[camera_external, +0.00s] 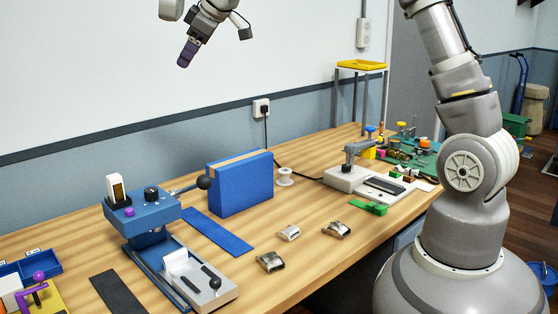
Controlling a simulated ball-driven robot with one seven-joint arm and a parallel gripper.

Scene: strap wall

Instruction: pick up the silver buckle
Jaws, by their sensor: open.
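Three small metal buckles lie apart on the wooden workbench (283,288). The palest, the silver buckle (290,233), lies in the middle of the bench. A darker grey buckle (270,262) lies nearer the front edge, and a brownish metal buckle (337,229) lies to the right. My gripper (186,56) hangs high at the top of the view, in front of the white wall, with its dark purple-grey fingers pointing down and left. It is open, with nothing seen in it, well above the bench and far from the buckles. The fingers overlap, so the gap between them is hidden.
A blue strap (216,231) lies left of the buckles, before a blue box (240,184). A blue press (154,215) with a lever stands further left. A white spool (285,177), a green clip (368,207) and a grey fixture (366,181) stand behind and right.

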